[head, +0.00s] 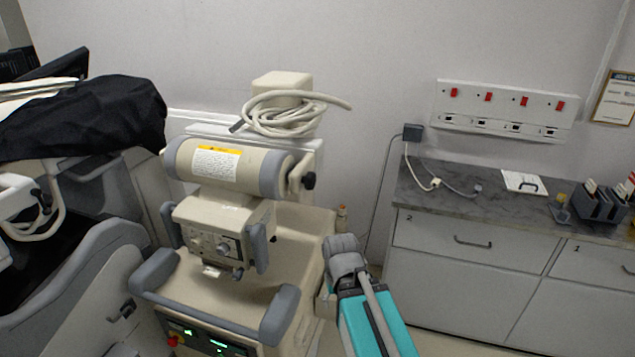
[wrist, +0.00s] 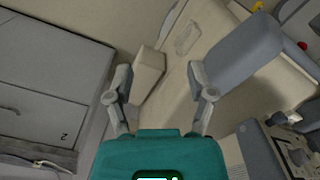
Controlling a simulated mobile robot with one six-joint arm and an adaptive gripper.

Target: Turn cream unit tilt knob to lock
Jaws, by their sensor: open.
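The cream unit (head: 300,235) stands in the middle of the head view, with a grey-ended cylindrical head on top. A dark knob (head: 309,180), which looks like the tilt knob, sticks out at the head's right end. Whether it is locked cannot be told. The knob cannot be made out in the wrist view. My gripper (wrist: 160,76) is open and empty in the wrist view, its two grey fingers above the unit's cream side and a small cream block. In the head view my teal and grey arm is low, right of the unit; its fingertips cannot be made out.
A cable coil (head: 285,110) lies on top behind the head. Grey bumper handles (head: 281,315) flank the unit's front. A drawer counter (head: 470,243) stands right, against the wall. A black-covered cart (head: 90,125) is close on the left. Free air lies above the unit's right side.

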